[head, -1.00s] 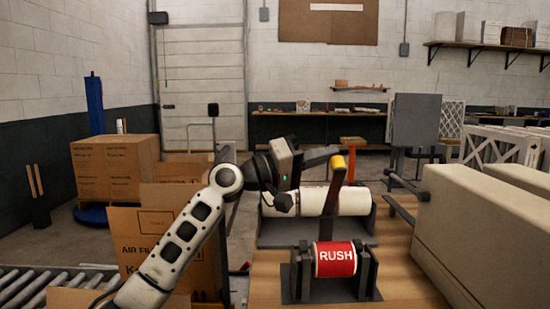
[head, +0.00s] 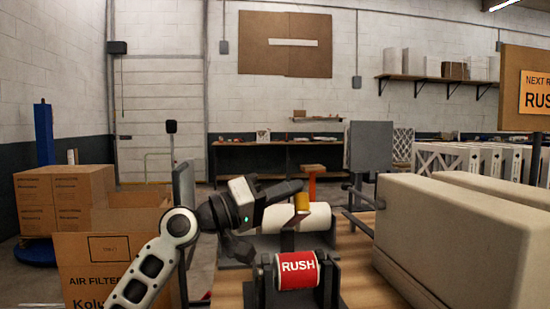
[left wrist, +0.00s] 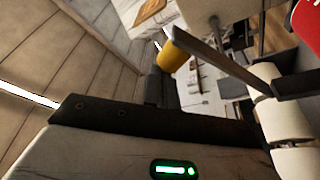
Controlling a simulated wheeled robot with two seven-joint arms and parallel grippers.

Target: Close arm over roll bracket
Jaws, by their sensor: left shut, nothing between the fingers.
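The roll bracket (head: 328,290) is dark grey and holds a red roll labelled RUSH (head: 298,270). A dark arm (head: 288,240) with a yellow end (head: 302,202) stands up behind the red roll, in front of a white roll (head: 312,217). In the left wrist view the arm (left wrist: 225,65) slants across, with its yellow end (left wrist: 172,56) near the fingers. My left gripper (head: 284,191) is shut and empty, its dark fingers beside the yellow end. I cannot tell if they touch it. My right gripper is not in view.
The bracket stands on a wooden table (head: 228,295). Long beige boxes (head: 470,235) fill the right side, with dark prongs (head: 358,195) near their left end. Cardboard boxes (head: 70,195) stand at left. An orange sign (head: 535,92) hangs at far right.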

